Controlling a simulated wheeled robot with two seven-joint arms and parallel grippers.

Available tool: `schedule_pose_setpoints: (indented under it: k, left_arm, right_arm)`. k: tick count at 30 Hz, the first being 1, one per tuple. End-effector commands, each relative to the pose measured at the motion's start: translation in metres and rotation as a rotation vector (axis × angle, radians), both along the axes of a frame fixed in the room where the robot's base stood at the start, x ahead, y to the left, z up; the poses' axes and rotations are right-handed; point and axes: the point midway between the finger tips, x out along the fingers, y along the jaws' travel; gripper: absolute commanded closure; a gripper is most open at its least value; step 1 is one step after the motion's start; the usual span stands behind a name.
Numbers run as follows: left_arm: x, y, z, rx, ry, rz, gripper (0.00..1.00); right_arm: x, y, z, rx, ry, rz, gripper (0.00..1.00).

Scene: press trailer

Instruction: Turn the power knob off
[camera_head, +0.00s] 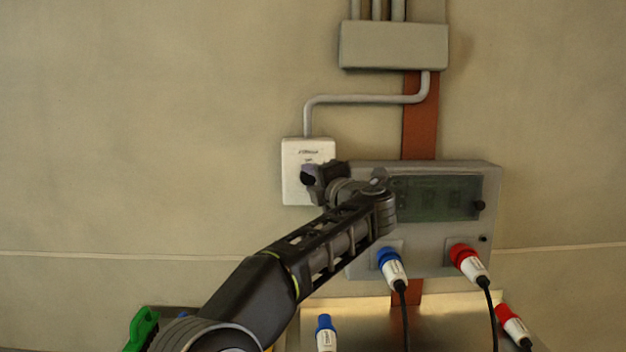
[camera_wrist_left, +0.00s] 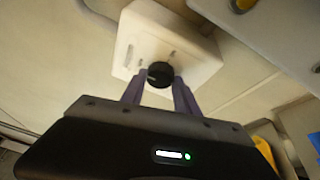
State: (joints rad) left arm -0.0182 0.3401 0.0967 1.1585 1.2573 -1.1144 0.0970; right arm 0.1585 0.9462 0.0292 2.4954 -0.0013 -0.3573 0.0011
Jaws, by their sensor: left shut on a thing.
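The power knob (camera_wrist_left: 160,74) is a round black knob on a white switch box. The box (camera_head: 293,160) is mounted on the wall in the head view, and it also shows in the left wrist view (camera_wrist_left: 133,42). My left gripper (camera_head: 312,181) is in front of the box and hides the knob in the head view. In the left wrist view the fingers of my left gripper (camera_wrist_left: 159,84) sit on both sides of the knob, shut on it. A pale mark shows on the knob face. My right gripper is not in view.
A grey panel (camera_head: 490,190) with a dark window stands right of the box. A blue plug (camera_head: 390,262) and a red plug (camera_head: 466,258) with cables hang from it. Conduit (camera_head: 360,99) runs above to a junction box (camera_head: 393,47). A green object (camera_head: 141,328) lies lower left.

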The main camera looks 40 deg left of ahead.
Motion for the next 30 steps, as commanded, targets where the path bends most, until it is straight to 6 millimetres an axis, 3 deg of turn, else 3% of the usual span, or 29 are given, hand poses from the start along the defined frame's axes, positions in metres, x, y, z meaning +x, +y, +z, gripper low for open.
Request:
schedule_pose_setpoints:
  k: [7, 8, 15, 25, 30]
  left_arm:
    - [0.000, 0.000, 0.000, -0.003, -0.002, 0.001, 1.00]
    - [0.000, 0.000, 0.000, -0.003, -0.002, 0.001, 0.61]
    - [0.000, 0.000, 0.000, -0.001, -0.001, 0.000, 0.42]
    - [-0.002, -0.003, 0.000, -0.001, -0.001, 0.000, 0.42]
    - [-0.011, -0.019, -0.001, 0.000, -0.001, -0.002, 0.42]
  right_arm:
    - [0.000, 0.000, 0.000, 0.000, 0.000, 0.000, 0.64]
    - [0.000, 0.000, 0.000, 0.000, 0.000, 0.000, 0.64]
    - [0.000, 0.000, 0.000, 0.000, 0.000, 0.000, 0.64]
    - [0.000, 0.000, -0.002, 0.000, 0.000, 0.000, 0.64]
    - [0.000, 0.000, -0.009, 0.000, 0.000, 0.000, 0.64]
